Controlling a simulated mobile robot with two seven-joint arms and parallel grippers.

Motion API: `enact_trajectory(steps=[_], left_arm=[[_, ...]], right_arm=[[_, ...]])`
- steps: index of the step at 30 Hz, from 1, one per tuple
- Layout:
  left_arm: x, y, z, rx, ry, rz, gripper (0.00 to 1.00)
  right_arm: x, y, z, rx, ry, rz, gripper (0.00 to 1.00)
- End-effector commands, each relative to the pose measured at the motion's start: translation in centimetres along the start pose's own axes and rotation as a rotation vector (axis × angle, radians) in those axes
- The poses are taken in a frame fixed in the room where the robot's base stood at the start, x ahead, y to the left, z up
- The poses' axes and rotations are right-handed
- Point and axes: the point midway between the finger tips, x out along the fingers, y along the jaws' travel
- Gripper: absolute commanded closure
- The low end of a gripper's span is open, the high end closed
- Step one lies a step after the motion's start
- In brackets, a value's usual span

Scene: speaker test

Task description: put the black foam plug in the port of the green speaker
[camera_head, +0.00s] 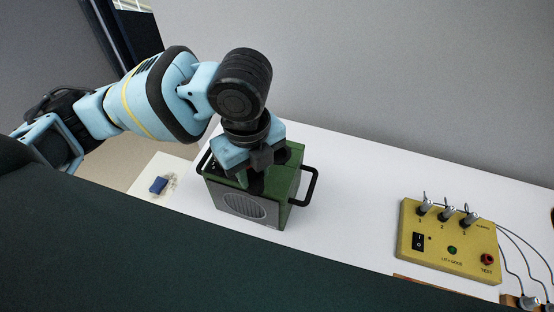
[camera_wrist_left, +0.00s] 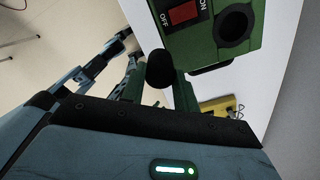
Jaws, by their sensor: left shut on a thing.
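The green speaker (camera_head: 285,190) stands on the white table, with a round grille on its front and black handles at its sides. My left gripper (camera_head: 250,182) is over the speaker's top in the head view. In the left wrist view, the black foam plug (camera_wrist_left: 160,69) is held between the gripper's fingers. The speaker (camera_wrist_left: 208,45) shows there with a red on/off switch and a round dark port (camera_wrist_left: 236,25). The port is open and empty, and the plug is apart from it, to its lower left in that view. In the head view the plug is hidden. My right gripper is not in view.
A yellow test box (camera_head: 425,250) with three toggle switches stands on the white table (camera_head: 350,190) to the right, with cables at its right side. Table between speaker and box is clear.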

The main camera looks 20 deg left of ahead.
Motion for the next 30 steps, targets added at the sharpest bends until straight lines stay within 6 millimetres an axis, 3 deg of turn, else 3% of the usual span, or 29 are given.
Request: enact_trajectory(steps=[6,13,18,24,30], left_arm=[[0.1,0.8,-2.1,0.482,0.000,0.000,0.91],[0.3,1.5,-3.5,0.846,0.004,0.001,0.91],[0.4,1.7,-3.9,0.955,0.006,0.002,0.91],[0.5,1.6,-3.9,0.969,0.006,0.002,0.91],[0.9,-0.6,-1.9,0.962,0.007,0.004,0.91]], right_arm=[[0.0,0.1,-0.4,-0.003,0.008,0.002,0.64],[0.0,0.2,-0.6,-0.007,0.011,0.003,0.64],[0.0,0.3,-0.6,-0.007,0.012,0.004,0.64],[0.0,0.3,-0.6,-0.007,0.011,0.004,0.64],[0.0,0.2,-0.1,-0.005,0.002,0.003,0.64]])
